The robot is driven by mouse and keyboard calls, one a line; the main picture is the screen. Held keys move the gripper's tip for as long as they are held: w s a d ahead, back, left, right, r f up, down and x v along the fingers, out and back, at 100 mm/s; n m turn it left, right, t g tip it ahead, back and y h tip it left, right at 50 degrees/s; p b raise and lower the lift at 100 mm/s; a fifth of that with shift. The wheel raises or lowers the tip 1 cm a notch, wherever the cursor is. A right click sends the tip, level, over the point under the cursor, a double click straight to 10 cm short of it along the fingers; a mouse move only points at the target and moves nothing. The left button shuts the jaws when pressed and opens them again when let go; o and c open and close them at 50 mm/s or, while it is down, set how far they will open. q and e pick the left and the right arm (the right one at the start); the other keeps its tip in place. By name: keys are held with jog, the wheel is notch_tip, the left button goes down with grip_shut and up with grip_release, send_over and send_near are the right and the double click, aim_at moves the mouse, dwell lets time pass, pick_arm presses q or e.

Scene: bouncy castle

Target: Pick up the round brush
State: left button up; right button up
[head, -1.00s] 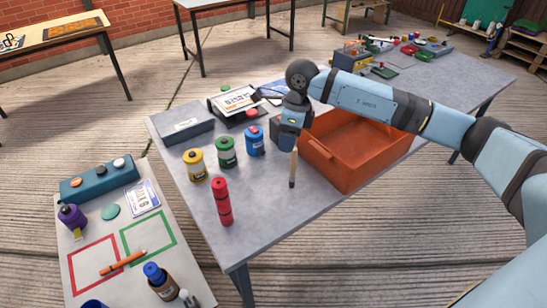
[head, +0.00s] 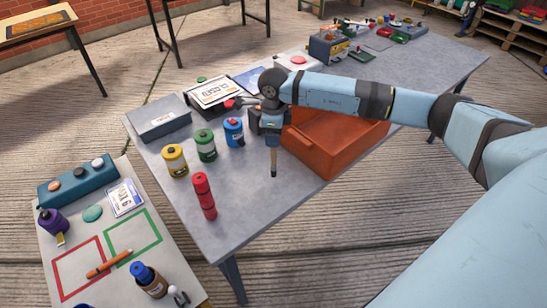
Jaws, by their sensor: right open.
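What I take to be the round brush (head: 273,162) is a slim, pale wooden-handled tool with a dark lower end. It shows upright at the front of the grey table (head: 250,212), in front of the orange tray. My right gripper (head: 272,140) points down right over it and is open, its fingers at the top of the handle. The upper end of the brush is hidden by the fingers. I cannot tell whether the fingers touch it. My left gripper is not in view.
The orange tray (head: 345,155) stands just right of the gripper, partly under my arm. The table's front edge is close.

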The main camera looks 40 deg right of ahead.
aim_at(274, 158)
notch_tip(274, 158, down, 4)
jog(key=shift+d+f+p, duration=0.15)
jog(key=shift+f+p, duration=0.05)
jog(key=shift+p, duration=0.15)
grip_shut()
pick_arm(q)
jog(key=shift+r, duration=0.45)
pick_arm(e)
jog(key=shift+r, duration=0.15)
